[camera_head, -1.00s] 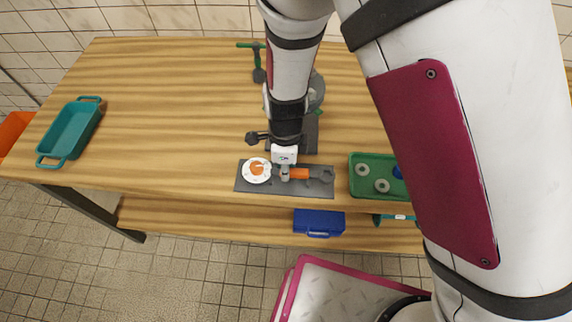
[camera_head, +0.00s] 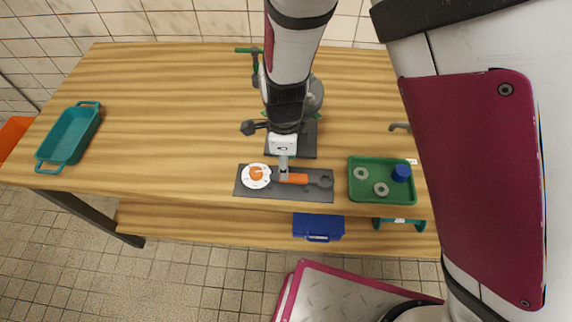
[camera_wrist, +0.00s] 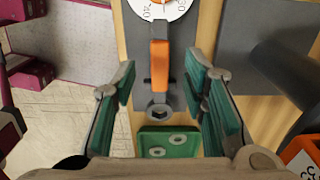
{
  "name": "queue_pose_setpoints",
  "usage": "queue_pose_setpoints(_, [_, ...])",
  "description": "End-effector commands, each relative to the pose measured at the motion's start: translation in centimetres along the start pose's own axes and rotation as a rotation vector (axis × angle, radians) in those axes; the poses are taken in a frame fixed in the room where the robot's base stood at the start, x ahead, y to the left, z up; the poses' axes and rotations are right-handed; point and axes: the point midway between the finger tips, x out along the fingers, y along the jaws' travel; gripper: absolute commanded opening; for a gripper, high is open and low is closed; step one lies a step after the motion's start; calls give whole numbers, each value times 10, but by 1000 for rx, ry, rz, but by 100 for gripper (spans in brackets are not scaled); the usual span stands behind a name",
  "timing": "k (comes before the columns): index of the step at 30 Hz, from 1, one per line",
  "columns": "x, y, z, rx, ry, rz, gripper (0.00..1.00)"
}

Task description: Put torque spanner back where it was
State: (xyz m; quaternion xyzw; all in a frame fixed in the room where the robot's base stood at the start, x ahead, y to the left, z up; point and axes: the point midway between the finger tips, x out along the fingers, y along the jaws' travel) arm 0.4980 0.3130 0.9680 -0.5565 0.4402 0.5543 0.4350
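The torque spanner, with an orange handle (camera_head: 298,178), a round white dial (camera_head: 257,175) and a grey ring-like end (camera_head: 323,181), lies along a dark grey mat (camera_head: 243,189) at the table's front edge. My gripper (camera_head: 283,174) is over the handle near the dial, pointing down. In the wrist view, the spanner's orange handle (camera_wrist: 160,62) runs between the green finger pads of my gripper (camera_wrist: 160,92). The fingers are spread, with a gap on each side of the handle. The dial is cut off at the top of that view.
A green tray (camera_head: 382,199) with washers and a blue cap (camera_head: 401,172) stands right of the mat. Behind is a grey device (camera_head: 313,97) on a dark plate. A teal tray (camera_head: 70,135) is far left. A blue box (camera_head: 318,226) sits on the lower shelf. The table's left-centre is clear.

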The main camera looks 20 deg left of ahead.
Motion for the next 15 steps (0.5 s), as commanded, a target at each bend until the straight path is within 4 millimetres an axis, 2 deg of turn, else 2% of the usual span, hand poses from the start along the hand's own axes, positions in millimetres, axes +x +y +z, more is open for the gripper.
queue_pose_setpoints(1, [-13, 0, 1, -2, -3, -5, 40])
queue_pose_setpoints(6, [-46, 0, 1, -1, -3, -4, 40])
queue_pose_setpoints(9, [-60, 0, 1, -2, -2, -3, 40])
queue_pose_setpoints(15, [-76, 0, -1, -4, -4, -2, 40])
